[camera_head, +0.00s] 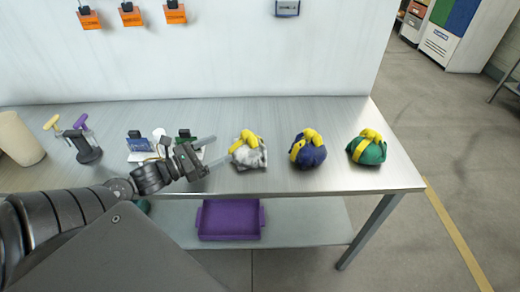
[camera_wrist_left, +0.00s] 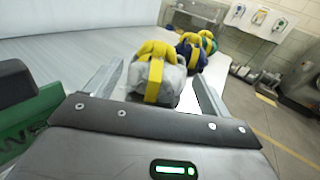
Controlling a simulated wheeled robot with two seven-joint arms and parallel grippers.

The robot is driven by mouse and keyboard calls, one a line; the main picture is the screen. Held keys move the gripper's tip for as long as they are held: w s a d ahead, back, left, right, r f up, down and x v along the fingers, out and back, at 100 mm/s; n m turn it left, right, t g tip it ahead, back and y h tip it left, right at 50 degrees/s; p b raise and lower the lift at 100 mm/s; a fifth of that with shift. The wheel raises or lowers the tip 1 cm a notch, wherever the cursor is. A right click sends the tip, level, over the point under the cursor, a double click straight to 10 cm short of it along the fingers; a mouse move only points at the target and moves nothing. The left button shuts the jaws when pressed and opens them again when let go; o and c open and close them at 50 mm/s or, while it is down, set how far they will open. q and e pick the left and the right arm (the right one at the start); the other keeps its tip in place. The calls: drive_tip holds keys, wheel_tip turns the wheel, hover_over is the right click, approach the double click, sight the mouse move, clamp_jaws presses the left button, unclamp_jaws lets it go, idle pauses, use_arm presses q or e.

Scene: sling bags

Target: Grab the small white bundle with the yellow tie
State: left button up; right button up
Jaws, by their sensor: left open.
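The small white-grey bundle with a yellow tie (camera_head: 251,158) sits on the metal table, left of two other bundles. It also shows in the left wrist view (camera_wrist_left: 171,86), between and just beyond my finger tips. My left gripper (camera_head: 212,152) comes in from the left in the head view, its fingers pointing toward the white bundle. It is open and empty, with a finger on either side of the bundle's near end in the wrist view. I cannot tell whether the fingers touch it. My right gripper is not in view.
A blue bundle (camera_head: 312,154) and a green bundle (camera_head: 371,151), both with yellow ties, stand to the right. Small green and blue items (camera_head: 139,142) lie behind my left wrist. A purple bin (camera_head: 230,220) is on the lower shelf. The table's right end is bare.

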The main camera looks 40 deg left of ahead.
sight(244, 136)
use_arm(q)
drive_tip(key=shift+f, duration=0.1)
drive_tip(key=shift+s+r, duration=0.2)
drive_tip(key=shift+r+p+x, duration=0.2)
drive_tip(key=shift+p+x, duration=0.1)
drive_tip(key=shift+x, duration=2.4)
drive_tip(key=shift+f, duration=0.1)
drive_tip(key=shift+w+d+p, duration=0.15)
drive_tip(key=shift+w+p, duration=0.2)
drive_tip(key=shift+p, duration=0.1)
drive_tip(key=x, duration=0.1)
drive_tip(key=p+x, duration=0.1)
drive_tip(key=x, duration=0.1)
drive_tip(key=shift+w+r, duration=0.2)
drive_tip(key=shift+r, duration=0.05)
drive_tip(key=shift+w+d+f+p, duration=0.2)
drive_tip(key=shift+w+p, duration=0.1)
drive_tip(key=shift+w, duration=0.3)
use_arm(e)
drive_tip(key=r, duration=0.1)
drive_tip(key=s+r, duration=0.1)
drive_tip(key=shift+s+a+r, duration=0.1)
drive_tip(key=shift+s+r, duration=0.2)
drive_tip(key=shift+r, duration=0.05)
